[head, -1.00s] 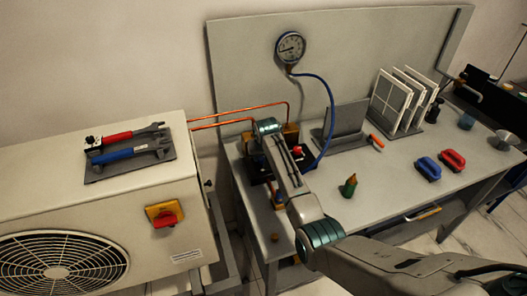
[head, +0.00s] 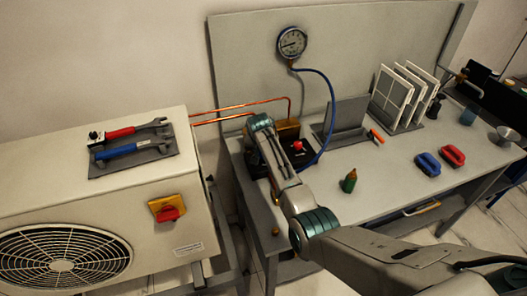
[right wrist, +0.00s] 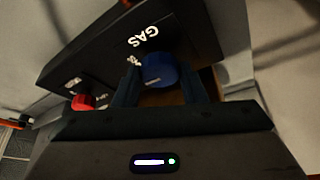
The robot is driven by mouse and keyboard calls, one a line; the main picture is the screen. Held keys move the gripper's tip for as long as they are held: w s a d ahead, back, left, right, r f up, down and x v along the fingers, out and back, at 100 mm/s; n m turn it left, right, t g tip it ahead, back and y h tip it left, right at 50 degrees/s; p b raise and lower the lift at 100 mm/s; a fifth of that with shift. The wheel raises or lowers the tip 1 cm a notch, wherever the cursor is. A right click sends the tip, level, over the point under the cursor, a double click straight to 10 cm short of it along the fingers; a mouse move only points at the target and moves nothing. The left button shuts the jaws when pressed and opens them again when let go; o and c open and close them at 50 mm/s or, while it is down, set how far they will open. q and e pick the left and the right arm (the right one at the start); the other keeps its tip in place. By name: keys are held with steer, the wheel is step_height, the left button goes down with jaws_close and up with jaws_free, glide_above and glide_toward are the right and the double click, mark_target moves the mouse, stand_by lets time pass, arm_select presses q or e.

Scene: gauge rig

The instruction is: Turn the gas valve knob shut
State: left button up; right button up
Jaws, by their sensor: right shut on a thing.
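The gas valve knob is a blue round knob (right wrist: 160,66) beside the white word GAS on a black block (right wrist: 118,42) in the right wrist view. My right gripper (right wrist: 158,86) is shut on this knob, with one dark finger on each side of it. A red knob (right wrist: 83,101) sits on the same block to the left, and it also shows in the head view (head: 298,146). In the head view my right arm covers the blue knob and much of the block. My left gripper is in neither view.
A pressure gauge (head: 292,42) hangs on the back panel, with a blue hose (head: 331,105) running down to the block. Copper pipes (head: 235,111) lead left to the outdoor unit (head: 70,180). A green bottle (head: 349,182) stands on the bench, right of my arm.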

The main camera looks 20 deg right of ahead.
steer(key=shift+r, duration=0.1)
steer(key=o, duration=1)
steer(key=b+v, duration=0.2)
steer(key=v, duration=0.8)
steer(key=shift+r+b, duration=0.3)
steer(key=shift+r, duration=0.05)
steer(key=shift+s+f, duration=0.1)
